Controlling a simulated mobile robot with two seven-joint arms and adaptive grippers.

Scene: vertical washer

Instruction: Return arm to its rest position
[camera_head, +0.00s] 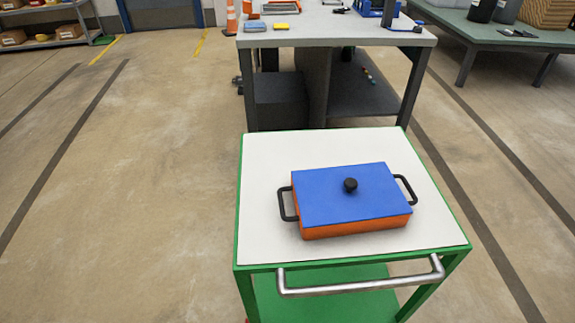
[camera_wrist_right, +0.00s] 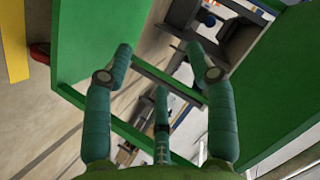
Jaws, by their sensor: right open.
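My right gripper (camera_wrist_right: 160,62) shows in the right wrist view with its teal fingers spread apart and nothing between them. Green panels and green bars lie beyond and beside the fingers; I cannot tell how far away they are. Neither of my arms shows in the head view. My left gripper is in neither view. In the head view, an orange box with black side handles stands on a cart, with a blue lid (camera_head: 335,195) with a black knob on top of it.
The green cart (camera_head: 262,222) has a white top and a metal handle (camera_head: 360,282) at its near edge. A grey workbench (camera_head: 330,32) stands behind it, and a green table (camera_head: 500,30) is at the upper right. The floor at the left is clear.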

